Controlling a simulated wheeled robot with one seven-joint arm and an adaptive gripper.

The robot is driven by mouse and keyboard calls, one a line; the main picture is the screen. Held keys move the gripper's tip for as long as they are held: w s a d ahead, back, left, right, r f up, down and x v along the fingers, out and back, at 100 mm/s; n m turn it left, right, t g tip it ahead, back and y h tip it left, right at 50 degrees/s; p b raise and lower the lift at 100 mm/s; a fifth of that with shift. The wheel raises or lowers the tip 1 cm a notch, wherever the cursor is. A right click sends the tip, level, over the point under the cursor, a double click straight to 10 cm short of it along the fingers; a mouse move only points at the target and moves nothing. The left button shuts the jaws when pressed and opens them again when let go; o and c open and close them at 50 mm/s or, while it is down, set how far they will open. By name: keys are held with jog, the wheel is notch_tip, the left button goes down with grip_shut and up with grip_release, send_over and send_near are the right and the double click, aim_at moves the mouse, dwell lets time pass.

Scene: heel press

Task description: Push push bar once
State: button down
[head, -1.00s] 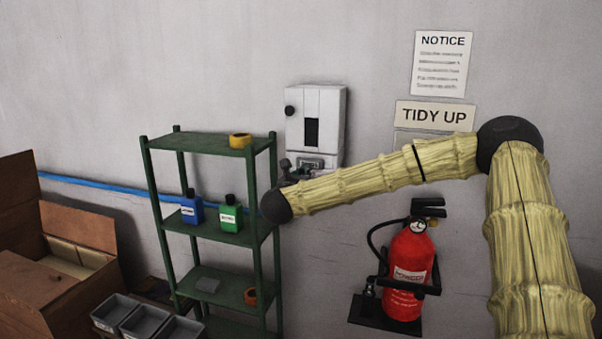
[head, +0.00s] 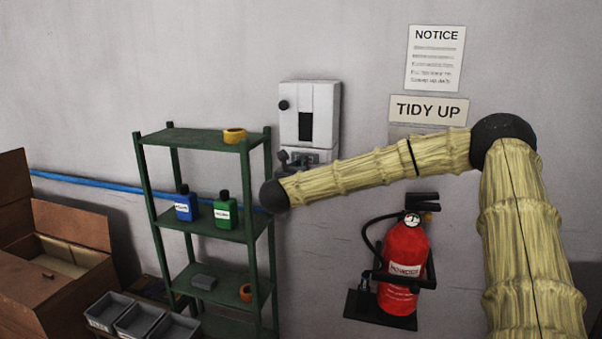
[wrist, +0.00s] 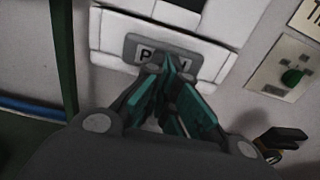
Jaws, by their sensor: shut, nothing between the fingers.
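The push bar (wrist: 143,52) is a grey bar with a light label, partly lettered "P…", low on the front of a white wall dispenser (head: 322,102). My gripper (wrist: 168,64) is shut and empty, its teal fingers together at the tips. In the wrist view the fingertips overlap the bar and hide the middle of its lettering. In the head view my gripper (head: 301,164) is at the dispenser's lower front, partly hidden behind my wrist. I cannot tell whether the tips touch the bar.
A green shelf rack (head: 190,138) with bottles and tape rolls stands close left of my wrist. A red fire extinguisher (head: 403,260) hangs below my forearm. A plate with a green button (wrist: 292,77) is right of the dispenser in the wrist view.

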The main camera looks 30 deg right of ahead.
jog(key=shift+w+d+r+b, duration=0.2)
jog(key=shift+d+r+b, duration=0.2)
jog(key=shift+b, duration=0.1)
jog(key=shift+a, duration=0.1)
jog(key=b+v, duration=0.7)
jog(key=v, duration=0.7)
jog(key=shift+f, duration=0.45)
jog(key=shift+s+a, duration=0.15)
